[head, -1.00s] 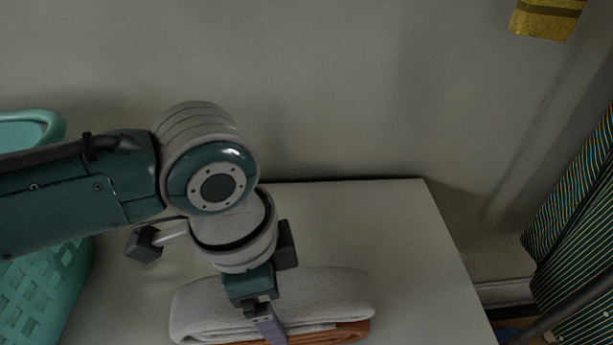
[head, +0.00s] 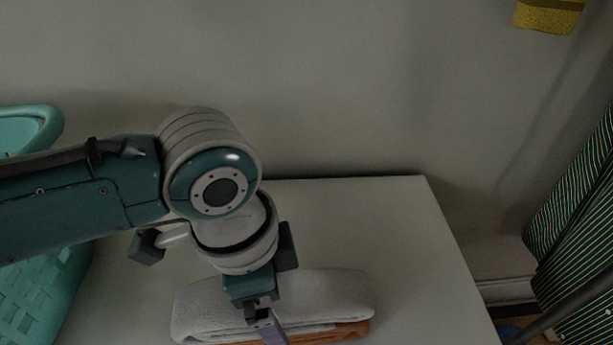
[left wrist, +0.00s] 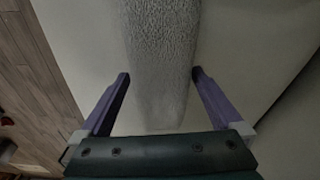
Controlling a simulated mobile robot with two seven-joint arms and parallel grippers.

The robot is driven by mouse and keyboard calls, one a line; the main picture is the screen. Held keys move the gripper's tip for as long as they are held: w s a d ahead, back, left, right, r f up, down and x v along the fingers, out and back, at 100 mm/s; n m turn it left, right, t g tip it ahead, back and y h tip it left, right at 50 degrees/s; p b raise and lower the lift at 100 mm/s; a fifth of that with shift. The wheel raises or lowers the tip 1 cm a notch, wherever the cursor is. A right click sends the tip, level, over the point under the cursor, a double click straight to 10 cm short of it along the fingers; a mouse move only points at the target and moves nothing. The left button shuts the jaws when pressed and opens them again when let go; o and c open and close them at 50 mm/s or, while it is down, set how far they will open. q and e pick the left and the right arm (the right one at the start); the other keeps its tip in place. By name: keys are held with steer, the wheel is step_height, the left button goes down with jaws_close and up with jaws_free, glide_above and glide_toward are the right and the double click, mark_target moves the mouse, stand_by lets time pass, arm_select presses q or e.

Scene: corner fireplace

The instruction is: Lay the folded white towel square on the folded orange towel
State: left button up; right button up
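The folded white towel (head: 330,295) lies on top of the folded orange towel (head: 350,330), at the bottom middle of the head view. An orange strip shows under the white towel's front right side; the rest is hidden. My left gripper (head: 272,336) points down at the front of the towels, its tips cut off by the frame's lower edge. In the left wrist view, its two purple fingers (left wrist: 160,80) are spread on either side of the white towel's end (left wrist: 160,50), with small gaps visible beside it. My right gripper is not in view.
The towels lie on a pale flat top (head: 415,240) with free room to their right. A teal basket (head: 35,290) stands at the left. A grey wall rises behind. A dark striped item (head: 580,210) and a yellow cloth (head: 548,16) are at the right.

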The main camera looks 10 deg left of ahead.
arm_select(q)
steer(key=r, duration=0.3)
steer(key=r+p, duration=0.1)
steer(key=r, duration=0.2)
steer(key=a+r+p, duration=0.1)
steer(key=r, duration=0.2)
steer(key=shift+s+r, duration=0.1)
steer(key=shift+s, duration=0.1)
steer(key=shift+s+r, duration=0.1)
steer(key=shift+r, duration=0.15)
steer(key=s+d+r+n+t+h+p, duration=0.1)
steer(key=s+d+r+n+h+p, duration=0.15)
steer(key=s+d, duration=0.2)
steer(key=s+a+r+n+t+y+p, duration=0.1)
steer(key=s+a+r+n+y, duration=0.1)
steer(key=s+a+n, duration=0.3)
steer(key=s+a+r+n+t+y+p, duration=0.15)
steer(key=a+n, duration=0.25)
steer(key=a, duration=0.4)
step_height(320, 180, up, 38)
steer(key=p, duration=3.7)
steer(key=shift+s+d+f, duration=0.15)
steer(key=shift+s+f, duration=0.05)
steer(key=shift+s, duration=0.1)
steer(key=shift+m+g, duration=0.25)
